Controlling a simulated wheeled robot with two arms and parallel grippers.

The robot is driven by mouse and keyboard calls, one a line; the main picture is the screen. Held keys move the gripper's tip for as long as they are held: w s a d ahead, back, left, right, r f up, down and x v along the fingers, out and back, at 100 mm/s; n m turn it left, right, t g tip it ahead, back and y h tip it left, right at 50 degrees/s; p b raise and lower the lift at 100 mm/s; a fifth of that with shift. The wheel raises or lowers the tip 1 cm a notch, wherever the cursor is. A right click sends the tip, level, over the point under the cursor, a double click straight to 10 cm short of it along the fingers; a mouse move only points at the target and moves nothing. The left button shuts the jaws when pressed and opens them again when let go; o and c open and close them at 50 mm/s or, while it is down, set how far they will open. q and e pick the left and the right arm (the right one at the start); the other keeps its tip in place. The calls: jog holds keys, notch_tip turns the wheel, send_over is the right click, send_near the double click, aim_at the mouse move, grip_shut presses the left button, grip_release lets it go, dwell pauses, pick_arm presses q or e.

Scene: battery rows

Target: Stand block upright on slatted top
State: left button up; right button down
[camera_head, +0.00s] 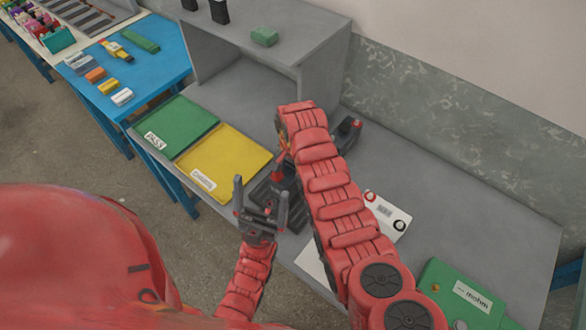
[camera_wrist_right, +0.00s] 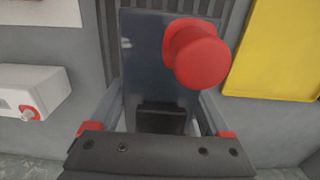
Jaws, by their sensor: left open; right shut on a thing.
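A dark, flat-faced block (camera_wrist_right: 143,60) is between the fingers of my right gripper (camera_wrist_right: 158,131) in the right wrist view. A round red knob (camera_wrist_right: 200,55) stands out at its upper right. Dark slats (camera_wrist_right: 112,45) of the slatted top show behind it; I cannot tell whether the block touches them. In the head view the slatted top (camera_head: 267,193) lies on the grey bench, partly hidden by my right arm and left gripper. My right arm mostly hides the block there. My left gripper (camera_head: 261,192) is open and empty, over the front of the slatted top.
A yellow mat (camera_head: 224,160) and green mat (camera_head: 180,127) lie left of the slatted top. A white meter (camera_head: 388,216) and green box (camera_head: 455,298) are to the right. A grey shelf (camera_head: 330,75) stands behind. The bench's back right is clear.

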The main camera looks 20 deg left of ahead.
jog(key=shift+a+f, duration=0.1)
jog(key=shift+f, duration=1.3)
jog(key=shift+c, duration=1.4)
grip_release()
jog(key=shift+f, duration=0.2)
jog(key=shift+o, duration=1.4)
jog(key=shift+r, duration=0.1)
jog(key=shift+r, duration=0.1)
